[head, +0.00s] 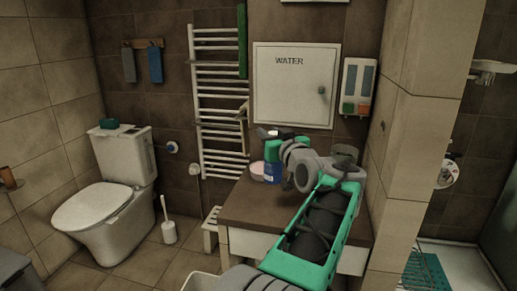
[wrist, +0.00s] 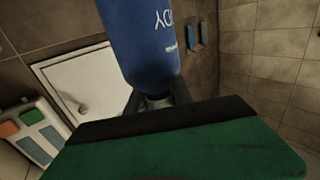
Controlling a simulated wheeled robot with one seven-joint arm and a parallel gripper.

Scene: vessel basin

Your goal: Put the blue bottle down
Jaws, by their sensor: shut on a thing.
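The blue bottle (head: 273,176) is over the brown-topped counter, low beside a pink round item. In the wrist view the blue bottle (wrist: 140,45) fills the upper middle, with white lettering that reads upside down. My gripper (wrist: 155,101) is shut on its narrow end, and the body reaches away from the jaws. In the head view my gripper (head: 271,160) is just above the bottle, and its fingertips are hard to make out. The bottle looks roughly upright. I cannot tell whether its base touches the counter (head: 240,208).
The pink item (head: 257,171) stands close to the bottle's left. A wall cabinet marked WATER (head: 292,85) and a soap dispenser (head: 357,87) are behind. A towel rack (head: 220,100) is at the back left. The counter's front left is bare.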

